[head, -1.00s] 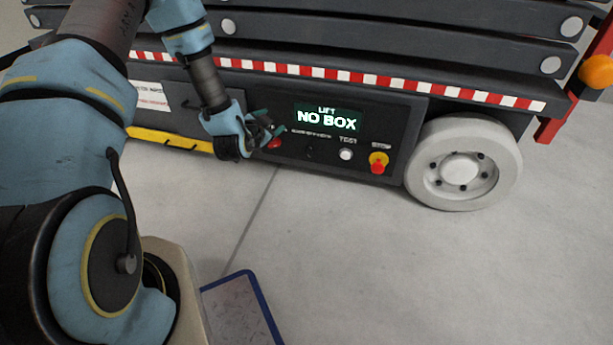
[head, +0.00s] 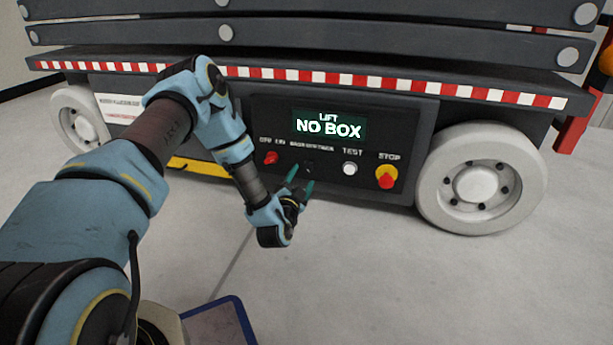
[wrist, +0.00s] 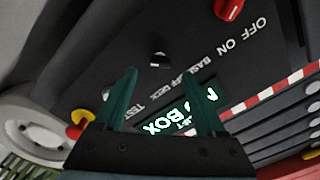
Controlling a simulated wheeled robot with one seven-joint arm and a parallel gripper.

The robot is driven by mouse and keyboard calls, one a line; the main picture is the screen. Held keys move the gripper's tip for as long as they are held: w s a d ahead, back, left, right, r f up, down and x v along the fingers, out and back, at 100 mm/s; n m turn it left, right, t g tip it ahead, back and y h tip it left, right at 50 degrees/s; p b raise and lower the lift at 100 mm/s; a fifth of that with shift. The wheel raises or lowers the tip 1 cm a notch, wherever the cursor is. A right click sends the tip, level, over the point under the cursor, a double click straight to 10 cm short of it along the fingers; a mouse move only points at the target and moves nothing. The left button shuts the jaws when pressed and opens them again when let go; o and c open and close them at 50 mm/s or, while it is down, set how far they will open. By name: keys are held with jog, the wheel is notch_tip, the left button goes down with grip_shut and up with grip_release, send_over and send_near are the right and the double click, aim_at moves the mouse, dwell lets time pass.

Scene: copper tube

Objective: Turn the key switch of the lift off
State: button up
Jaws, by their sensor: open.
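The key switch (wrist: 160,60) is a small black piece with a pale spot, below the BASE OFF DECK lettering on the lift's dark control panel (head: 400,115). In the head view the key switch (head: 309,168) is small and dark, and its setting cannot be told. My gripper (head: 300,180) is open, with two green fingers pointing at the panel just below the switch. In the wrist view my gripper (wrist: 157,75) has the switch just beyond and between its fingertips. Nothing is between the fingers, and they look apart from the switch.
A red knob (head: 270,157) under OFF ON is left of the switch. A white TEST button (head: 349,169) and a red-and-yellow STOP button (head: 387,177) are to its right. The display (head: 329,125) reads LIFT NO BOX.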

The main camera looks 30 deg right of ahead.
aim_at(307, 169)
jog(key=shift+b+x, duration=0.9)
jog(key=shift+x, duration=1.8)
jog(key=shift+c, duration=0.4)
grip_shut()
